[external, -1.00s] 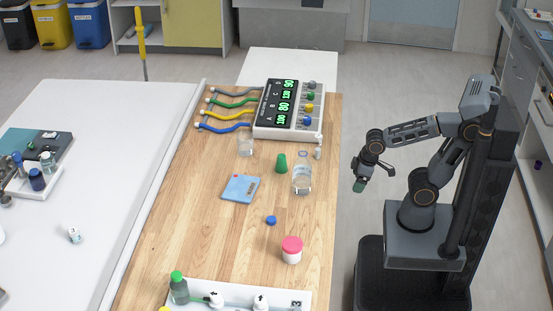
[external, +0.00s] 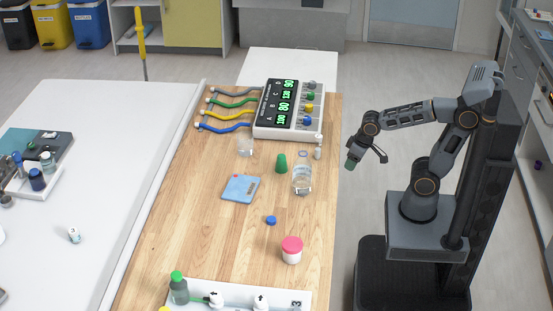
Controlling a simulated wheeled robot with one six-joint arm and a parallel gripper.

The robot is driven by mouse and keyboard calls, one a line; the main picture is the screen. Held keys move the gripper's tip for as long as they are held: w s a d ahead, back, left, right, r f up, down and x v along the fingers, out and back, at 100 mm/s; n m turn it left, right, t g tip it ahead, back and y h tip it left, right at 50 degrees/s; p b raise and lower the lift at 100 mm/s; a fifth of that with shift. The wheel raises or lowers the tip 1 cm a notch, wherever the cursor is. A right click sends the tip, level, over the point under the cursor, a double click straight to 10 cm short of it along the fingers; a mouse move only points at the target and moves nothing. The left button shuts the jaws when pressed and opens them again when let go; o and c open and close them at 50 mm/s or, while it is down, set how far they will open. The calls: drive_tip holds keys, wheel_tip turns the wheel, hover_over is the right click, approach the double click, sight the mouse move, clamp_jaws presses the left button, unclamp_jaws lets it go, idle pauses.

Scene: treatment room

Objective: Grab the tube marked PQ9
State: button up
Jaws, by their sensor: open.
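No marking PQ9 can be read at this size, so I cannot tell which thing is that tube. A small pale vial (external: 318,153) stands upright near the right edge of the wooden table (external: 190,250), below the display box. A small white bottle with a dark label (external: 74,236) is on the white table at left. My gripper (external: 352,162) is open, pointing down just off the table's right edge, to the right of the pale vial and apart from it. Its greenish tip is too small to show detail.
A display box (external: 290,108) with coloured hoses is at the back. A clear bottle (external: 302,180), a green cup (external: 281,163) and a glass beaker (external: 245,147) stand near the vial. A blue scale (external: 241,188) and a pink-lidded jar (external: 291,250) are further left and front.

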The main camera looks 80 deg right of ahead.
sight(321, 136)
drive_tip(key=w+d+r+m+t+p, duration=0.2)
drive_tip(key=w+d+r+m+p, duration=0.1)
drive_tip(key=w+r+m+p, duration=0.25)
drive_tip(key=w+d+r+m+t+p, duration=0.3)
drive_tip(key=w+d+r+m, duration=0.15)
drive_tip(key=r+m, duration=0.3)
drive_tip(key=w+a+r+m+t+p, duration=0.2)
drive_tip(key=w+a+r+m+t, duration=0.15)
drive_tip(key=a+m, duration=0.55)
drive_tip(key=s+f+m+b, duration=0.1)
drive_tip(key=f+m+b, duration=0.1)
drive_tip(key=m+b, duration=0.1)
drive_tip(key=s+f+m+t+h+b, duration=0.1)
drive_tip(key=m+b, duration=0.3)
drive_tip(key=m, duration=0.1)
drive_tip(key=s+f+m+b, duration=0.1)
drive_tip(key=f+m+b, duration=0.1)
drive_tip(key=m+b, duration=0.1)
drive_tip(key=shift+d+f+m+t, duration=0.1)
drive_tip(key=shift+f+m+t, duration=0.2)
drive_tip(key=shift+m, duration=0.1)
drive_tip(key=shift+b+x, duration=1.85)
drive_tip(key=shift+x, duration=0.5)
drive_tip(key=shift+d+h, duration=0.15)
drive_tip(key=shift+h, duration=0.15)
